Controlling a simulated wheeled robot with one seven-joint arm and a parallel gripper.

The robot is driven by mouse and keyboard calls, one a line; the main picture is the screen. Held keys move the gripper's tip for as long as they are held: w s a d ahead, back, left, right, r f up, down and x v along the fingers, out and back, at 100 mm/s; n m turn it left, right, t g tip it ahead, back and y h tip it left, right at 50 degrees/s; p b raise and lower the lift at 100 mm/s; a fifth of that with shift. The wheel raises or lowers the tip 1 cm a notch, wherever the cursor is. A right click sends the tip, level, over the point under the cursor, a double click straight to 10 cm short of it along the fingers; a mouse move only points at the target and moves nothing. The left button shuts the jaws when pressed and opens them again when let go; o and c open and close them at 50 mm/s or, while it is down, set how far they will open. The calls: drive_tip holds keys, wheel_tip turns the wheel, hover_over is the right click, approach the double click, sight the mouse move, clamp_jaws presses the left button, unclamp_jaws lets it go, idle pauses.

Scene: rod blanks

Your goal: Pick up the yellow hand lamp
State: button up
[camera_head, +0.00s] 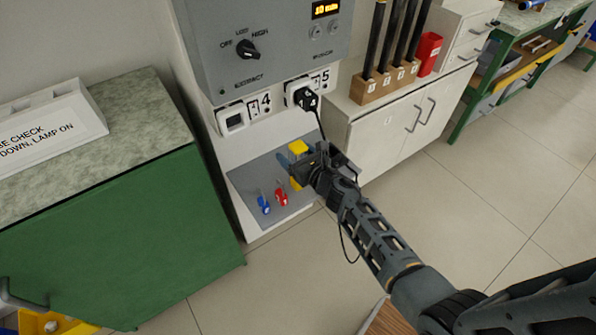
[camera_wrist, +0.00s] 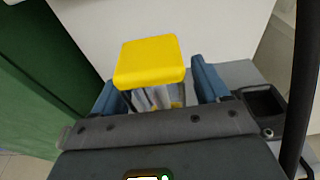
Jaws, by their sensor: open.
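The yellow hand lamp (camera_head: 299,148) stands on a grey shelf (camera_head: 243,186) at the foot of the grey control panel, partly hidden behind my gripper in the head view. In the wrist view its yellow top (camera_wrist: 150,60) shows close up, with a clear, barred part below it. My gripper (camera_head: 308,166) is at the lamp. In the wrist view its two blue-grey fingers (camera_wrist: 160,88) are open, one on each side of the lamp below the yellow top. I cannot tell whether either finger touches it.
A blue item (camera_head: 264,205) and a red item (camera_head: 281,196) lie on the shelf left of my gripper. A black plug (camera_head: 307,99) sits in the socket by number 5, its cable hanging near my gripper. A green cabinet (camera_head: 120,230) stands left, a white cabinet (camera_head: 375,140) right.

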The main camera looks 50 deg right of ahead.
drive_tip(key=shift+c, duration=0.3)
clamp_jaws()
idle(0.5)
